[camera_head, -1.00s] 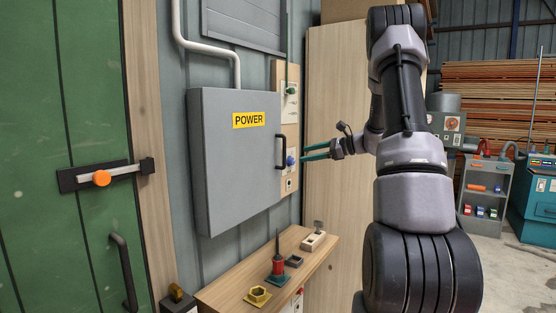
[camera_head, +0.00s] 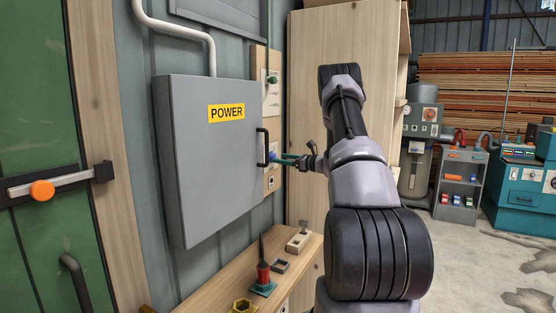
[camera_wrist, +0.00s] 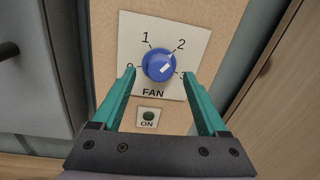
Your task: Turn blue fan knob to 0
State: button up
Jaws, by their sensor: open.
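The blue fan knob (camera_wrist: 158,66) sits on a white plate (camera_wrist: 185,30) marked FAN in the wrist view. Numbers 1 and 2 show above the knob; those at left and right are partly covered by my fingers. The white mark on the knob points up and right, between 2 and the right-hand number. My gripper (camera_wrist: 160,75) is open, its teal fingers on either side of the knob and apart from it in the picture. Contact cannot be told. In the head view my gripper (camera_head: 278,160) is at the panel, and the knob (camera_head: 273,156) is mostly hidden.
A grey POWER box (camera_head: 212,160) with a black handle (camera_head: 262,147) stands left of my gripper. A wooden shelf (camera_head: 210,285) with small items is below. A small ON indicator (camera_wrist: 148,116) is under the knob. A tall wooden panel (camera_head: 335,50) is at right.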

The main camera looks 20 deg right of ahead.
jog(key=shift+x, duration=1.2)
grip_shut()
